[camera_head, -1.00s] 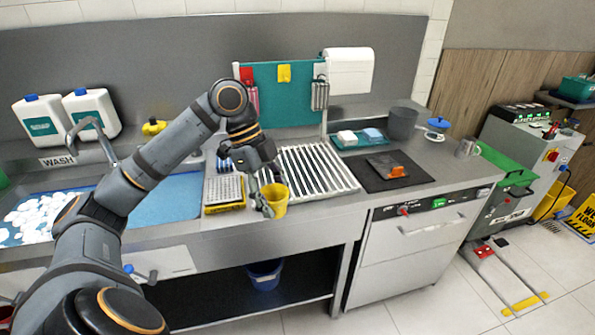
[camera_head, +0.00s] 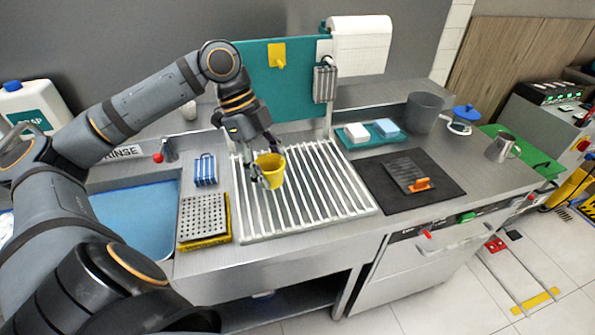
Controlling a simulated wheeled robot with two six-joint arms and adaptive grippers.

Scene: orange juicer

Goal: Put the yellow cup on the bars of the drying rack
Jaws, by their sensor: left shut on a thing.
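The yellow cup (camera_head: 271,169) is upright in my left gripper (camera_head: 262,178), which is shut on its left side. The cup shows over the left part of the drying rack (camera_head: 325,185), a set of white parallel bars on the steel counter. I cannot tell whether the cup's base touches the bars or is a little above them. The bars to the right of the cup are bare. My right gripper does not show.
Left of the rack are a grey perforated block on a yellow base (camera_head: 204,218) and a small blue rack (camera_head: 205,171). A sink (camera_head: 130,225) lies further left. A dark mat (camera_head: 440,178) with an orange-handled tool lies right. A teal panel (camera_head: 265,95) stands behind.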

